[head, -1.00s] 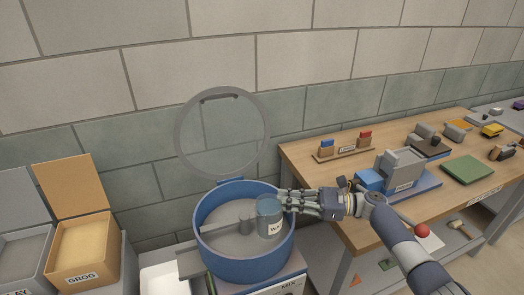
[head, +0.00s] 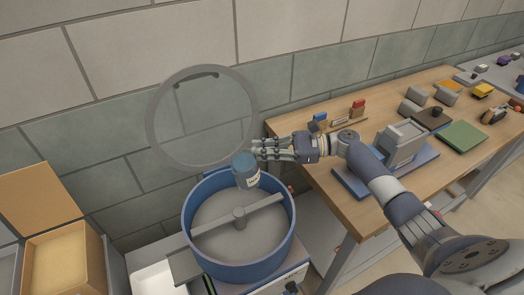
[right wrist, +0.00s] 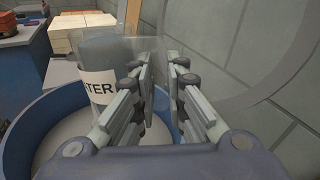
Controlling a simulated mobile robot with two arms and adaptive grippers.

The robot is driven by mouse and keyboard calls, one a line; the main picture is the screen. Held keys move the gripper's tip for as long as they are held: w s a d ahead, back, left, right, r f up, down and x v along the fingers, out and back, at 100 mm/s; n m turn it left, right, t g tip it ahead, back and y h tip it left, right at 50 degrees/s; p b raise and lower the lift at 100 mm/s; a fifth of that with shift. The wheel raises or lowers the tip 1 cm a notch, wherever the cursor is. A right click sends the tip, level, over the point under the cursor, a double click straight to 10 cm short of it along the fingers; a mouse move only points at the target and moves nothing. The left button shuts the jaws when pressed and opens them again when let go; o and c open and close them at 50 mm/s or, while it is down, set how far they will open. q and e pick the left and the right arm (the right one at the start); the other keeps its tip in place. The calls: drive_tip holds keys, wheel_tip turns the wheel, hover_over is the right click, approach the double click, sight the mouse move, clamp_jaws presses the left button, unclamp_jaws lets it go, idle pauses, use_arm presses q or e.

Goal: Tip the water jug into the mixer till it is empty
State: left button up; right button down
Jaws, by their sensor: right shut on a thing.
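The water jug (head: 245,168) is a grey-blue see-through cylinder with a white label. In the head view it is above the back right part of the mixer's rim, leaning a little. My right gripper (head: 258,149) reaches in from the right and is shut on the jug's side or handle; the exact grip is hard to see. In the right wrist view the jug (right wrist: 101,65) is just left of the fingers (right wrist: 160,75), its label reading "TER". The mixer (head: 239,262) is an open blue drum with a grey crossbar and hub. No stream of water shows. My left gripper is out of view.
The mixer's round clear lid (head: 202,118) stands open against the wall behind. A wooden bench (head: 290,126) with a grey mould (head: 402,143) and a green mat (head: 461,136) is at the right. A tan bin (head: 64,262) is at the left.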

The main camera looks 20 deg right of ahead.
sight(256, 143)
drive_tip(key=a+r+n+h+p, duration=0.1)
drive_tip(key=r+n+h, duration=0.1)
drive_tip(key=s+a+r+n+h+p, duration=0.1)
drive_tip(key=n+h+p, duration=0.1)
drive_tip(key=n, duration=0.1)
drive_tip(key=s+a+r+n+t+h+p, duration=0.1)
drive_tip(key=r+n+h+p, duration=0.1)
drive_tip(key=shift+r+n, duration=0.3)
drive_tip(key=s+a+n+h+p, duration=0.1)
drive_tip(key=p, duration=0.3)
drive_tip(key=s+a+f+n+t+h+p, duration=0.1)
drive_tip(key=p, duration=0.3)
drive_tip(key=shift+a+f, duration=0.1)
drive_tip(key=shift+a, duration=0.25)
drive_tip(key=shift+s+a+f+n, duration=0.2)
drive_tip(key=shift+s+a+n, duration=0.1)
drive_tip(key=shift+a, duration=0.1)
drive_tip(key=shift+s+a+r+n+t+h, duration=0.1)
drive_tip(key=shift+s+a+n+t+h, duration=0.3)
drive_tip(key=shift+a+t+h, duration=0.15)
idle(3.8)
